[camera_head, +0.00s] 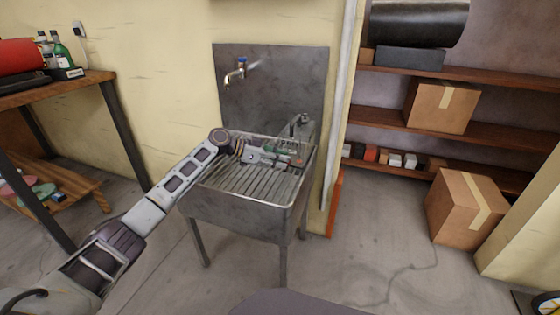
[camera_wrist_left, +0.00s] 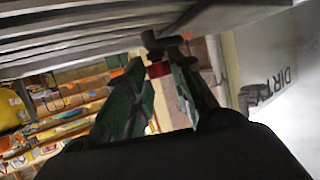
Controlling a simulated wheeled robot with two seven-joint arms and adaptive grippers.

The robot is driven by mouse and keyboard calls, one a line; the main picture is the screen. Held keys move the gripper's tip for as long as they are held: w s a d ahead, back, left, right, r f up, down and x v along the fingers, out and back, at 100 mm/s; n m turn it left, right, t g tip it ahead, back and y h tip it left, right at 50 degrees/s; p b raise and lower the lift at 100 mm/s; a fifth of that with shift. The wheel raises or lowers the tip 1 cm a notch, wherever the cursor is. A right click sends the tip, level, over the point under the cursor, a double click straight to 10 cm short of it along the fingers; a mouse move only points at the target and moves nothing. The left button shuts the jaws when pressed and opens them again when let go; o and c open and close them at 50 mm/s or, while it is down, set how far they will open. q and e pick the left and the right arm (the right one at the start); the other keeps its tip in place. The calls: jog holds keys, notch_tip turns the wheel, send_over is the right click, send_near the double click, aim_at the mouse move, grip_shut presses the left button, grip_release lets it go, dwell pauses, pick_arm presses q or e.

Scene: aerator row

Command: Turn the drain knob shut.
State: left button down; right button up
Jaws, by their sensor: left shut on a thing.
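A grey metal sink (camera_head: 240,207) with a ribbed tray stands against the wall. My left arm reaches over it from the left, and my left gripper (camera_head: 284,155) is low beside a grey container (camera_head: 305,128) at the sink's back right. A pale surface marked "DIRT" (camera_wrist_left: 285,76) is at the right. My right gripper is not in view.
A brass tap with a blue top (camera_head: 240,69) is on the backsplash above the sink. A workbench (camera_head: 60,92) stands left; shelves with cardboard boxes (camera_head: 441,105) stand right. Another box (camera_head: 466,208) is low at the right. The floor in front is clear.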

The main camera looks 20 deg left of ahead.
pick_arm(q)
jog(key=shift+w+m+g+h, duration=0.25)
jog(key=shift+m+g+h, duration=0.25)
jog(key=shift+m+g, duration=0.9)
jog(key=shift+a+m+g+b, duration=0.1)
jog(key=shift+m+g+b, duration=0.2)
jog(key=shift+g, duration=0.2)
jog(key=shift+f, duration=0.1)
jog(key=c, duration=1.2)
grip_release()
jog(key=shift+s+n+t+y+p, duration=0.25)
jog(key=shift+n+t+y, duration=0.2)
jog(key=shift+n+t, duration=0.7)
jog(key=shift+s+n+t+y+p, duration=0.1)
jog(key=shift+n+t+y+p, duration=0.25)
jog(key=shift+n+t, duration=0.8)
jog(key=shift+s+d+n+t+y, duration=0.1)
jog(key=shift+d+n+t+y, duration=0.1)
jog(key=shift+n+t+y, duration=0.15)
